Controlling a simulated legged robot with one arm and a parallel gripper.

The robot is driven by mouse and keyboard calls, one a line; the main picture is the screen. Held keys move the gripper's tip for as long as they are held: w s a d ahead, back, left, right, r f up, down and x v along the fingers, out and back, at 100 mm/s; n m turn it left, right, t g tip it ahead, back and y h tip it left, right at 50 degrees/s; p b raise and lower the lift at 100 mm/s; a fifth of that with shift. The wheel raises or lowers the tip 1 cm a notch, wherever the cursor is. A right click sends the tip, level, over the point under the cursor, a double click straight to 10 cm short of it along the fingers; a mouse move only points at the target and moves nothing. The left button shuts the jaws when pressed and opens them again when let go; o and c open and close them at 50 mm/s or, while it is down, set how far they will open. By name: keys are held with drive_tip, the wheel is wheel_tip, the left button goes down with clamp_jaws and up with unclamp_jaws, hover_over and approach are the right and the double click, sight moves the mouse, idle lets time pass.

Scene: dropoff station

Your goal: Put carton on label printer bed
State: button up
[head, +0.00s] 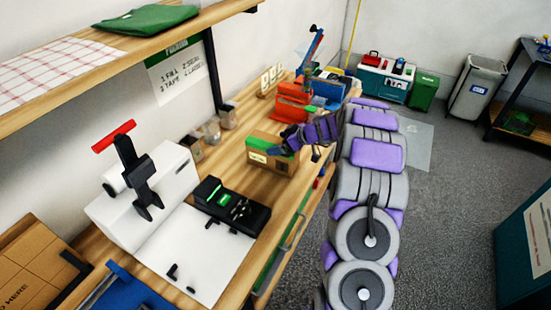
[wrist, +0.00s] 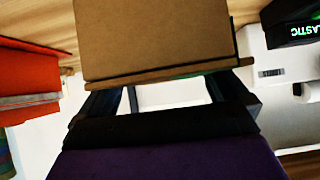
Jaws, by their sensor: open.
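The carton (head: 270,153) is a brown box with a green strip and a pale label. It appears to stand upright on the wooden bench. My gripper (head: 284,148) is open at its right upper side. In the wrist view the carton (wrist: 155,40) fills the top middle, at the tips of my spread gripper (wrist: 165,90); I cannot tell whether they touch it. A white machine (head: 150,185) with a red lever and flat white bed (head: 205,255) stands nearer on the bench; it looks like the label printer, though I cannot be sure.
A black device (head: 232,205) with a green display sits between the carton and the white bed. Small dark pieces (head: 178,278) lie on the bed. Orange bins (head: 293,100) stand beyond the carton. A shelf (head: 130,50) overhangs the bench. Grey floor (head: 440,200) is open to the right.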

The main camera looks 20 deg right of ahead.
sight(274, 144)
drive_tip(key=shift+w+a+f, duration=0.1)
drive_tip(key=shift+w+f, duration=0.15)
drive_tip(key=shift+f, duration=0.2)
drive_tip(key=shift+a, duration=0.15)
drive_tip(key=shift+w+a+f, duration=0.1)
drive_tip(key=shift+w+a, duration=0.15)
drive_tip(key=shift+a, duration=0.85)
drive_tip(key=shift+c, duration=0.2)
drive_tip(key=c, duration=0.3)
drive_tip(key=shift+d, duration=0.7)
drive_tip(key=c, duration=0.3)
drive_tip(key=shift+d, duration=0.2)
drive_tip(key=c, duration=0.3)
drive_tip(key=shift+a, duration=0.7)
drive_tip(key=c, duration=0.5)
